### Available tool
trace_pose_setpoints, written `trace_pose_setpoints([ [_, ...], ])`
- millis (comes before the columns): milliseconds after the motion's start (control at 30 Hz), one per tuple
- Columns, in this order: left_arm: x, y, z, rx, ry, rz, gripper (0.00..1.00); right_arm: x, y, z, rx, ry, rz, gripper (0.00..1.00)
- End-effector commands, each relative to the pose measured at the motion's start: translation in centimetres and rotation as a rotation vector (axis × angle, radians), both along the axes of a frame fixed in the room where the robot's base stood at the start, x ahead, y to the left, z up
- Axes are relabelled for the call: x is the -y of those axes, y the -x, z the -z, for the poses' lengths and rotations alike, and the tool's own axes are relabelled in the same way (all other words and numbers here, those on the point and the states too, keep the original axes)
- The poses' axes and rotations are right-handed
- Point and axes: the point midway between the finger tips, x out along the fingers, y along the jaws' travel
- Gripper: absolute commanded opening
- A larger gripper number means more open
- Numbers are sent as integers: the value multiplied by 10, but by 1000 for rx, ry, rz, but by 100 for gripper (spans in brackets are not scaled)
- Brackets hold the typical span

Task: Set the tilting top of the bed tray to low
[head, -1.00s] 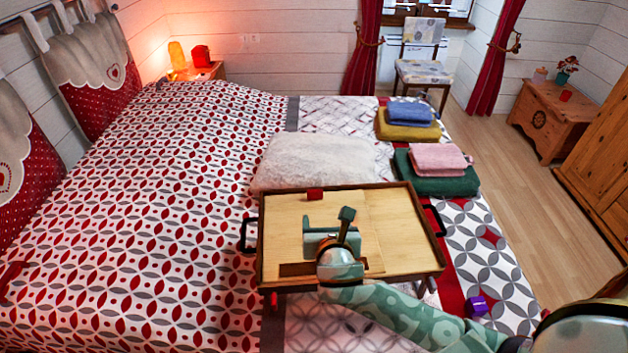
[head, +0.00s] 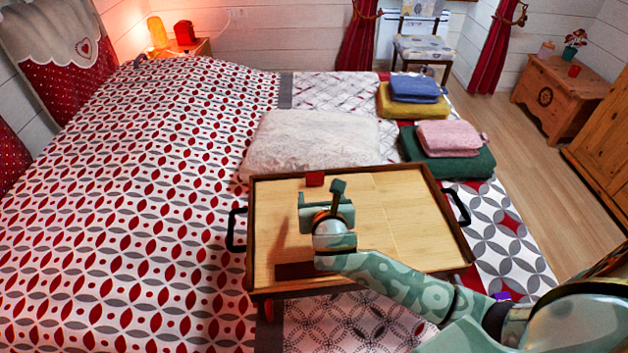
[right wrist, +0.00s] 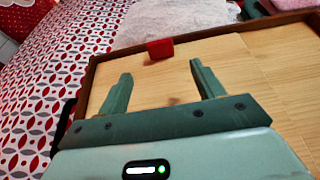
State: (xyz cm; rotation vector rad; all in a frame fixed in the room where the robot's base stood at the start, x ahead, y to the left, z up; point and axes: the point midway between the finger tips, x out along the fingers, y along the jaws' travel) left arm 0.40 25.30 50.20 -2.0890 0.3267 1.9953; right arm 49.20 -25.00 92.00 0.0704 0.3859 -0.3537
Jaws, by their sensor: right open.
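The bed tray (head: 448,235) stands on the bed, with a pale wood top (head: 400,215) inside a dark brown rim. A seam runs across the top right of its middle. I cannot tell the tilt of the top for sure; it looks nearly flat. A red tab (head: 315,179) sits at the far edge of the top, and it also shows in the right wrist view (right wrist: 160,48). My right gripper (head: 320,194) is open and empty above the top, just short of the red tab. In the right wrist view its fingers (right wrist: 161,72) point towards the tab, apart from it. My left gripper is out of view.
A white fluffy pillow (head: 310,140) lies just behind the tray. Folded pink (head: 449,137) and green (head: 470,164) cloths lie at the back right, with blue (head: 414,88) and yellow ones behind. Black handles (head: 236,230) stick out at the tray's sides. The bed at left is clear.

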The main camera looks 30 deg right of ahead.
Motion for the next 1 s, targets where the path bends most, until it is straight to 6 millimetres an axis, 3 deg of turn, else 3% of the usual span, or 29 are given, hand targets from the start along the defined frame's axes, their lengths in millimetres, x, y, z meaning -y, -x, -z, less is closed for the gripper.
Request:
trace_pose_setpoints([
  [200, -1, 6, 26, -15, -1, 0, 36, 19, -51, 28, -2, 1, 1, 67],
  [400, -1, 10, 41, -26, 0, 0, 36, 32, -84, 42, -2, 1, 1, 67],
  [600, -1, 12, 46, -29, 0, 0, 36, 37, -99, 46, -1, 1, 0, 67],
  [867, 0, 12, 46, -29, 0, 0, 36, 38, -101, 45, -1, -1, -1, 67],
  [900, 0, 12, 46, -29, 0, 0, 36, 38, -101, 45, -1, -1, -1, 64],
  [1000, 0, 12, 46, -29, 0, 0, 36, 38, -100, 45, -1, 0, 0, 37],
])
